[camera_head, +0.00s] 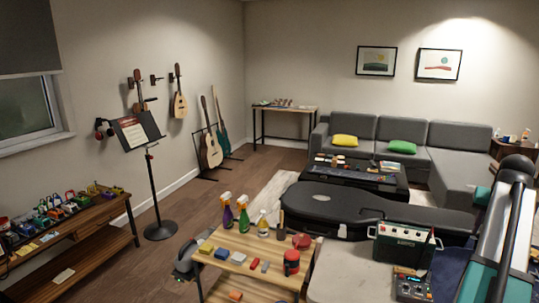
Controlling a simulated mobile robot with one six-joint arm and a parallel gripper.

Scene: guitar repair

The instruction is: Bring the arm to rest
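Part of what looks like my own arm (505,235) stands at the right edge of the head view, with teal, grey and black links and a dark cable. It is cut off by the frame's right and bottom edges. My gripper is not in view, so I cannot see its fingers or whether it holds anything.
Just left of the arm, a green amplifier (404,243) and an effects pedal (412,286) sit on a light surface. A black guitar case (372,208) lies behind. A wooden cart (230,268) holds spray bottles and small blocks. Floor is clear around the music stand (155,190).

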